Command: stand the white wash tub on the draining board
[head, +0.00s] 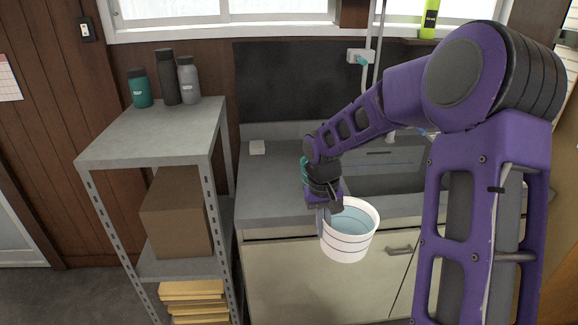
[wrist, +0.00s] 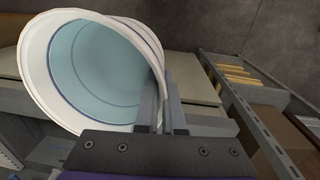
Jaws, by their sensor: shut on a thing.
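The white wash tub (head: 347,243) hangs from my gripper (head: 328,212), with its open top up and a pale blue inside. In the head view it shows against the cupboard front, at and below the counter's front edge. My gripper is shut on the tub's left rim, one finger inside and one outside. In the wrist view the tub (wrist: 95,62) fills the upper left, its wall between the fingers (wrist: 166,108). The grey draining board (head: 268,190) lies left of the sink and is mostly bare. My gripper and forearm hide part of it.
The sink (head: 385,183) is to the right, partly behind my arm. A metal shelf (head: 150,135) with several bottles and a cardboard box (head: 176,213) stands close on the left.

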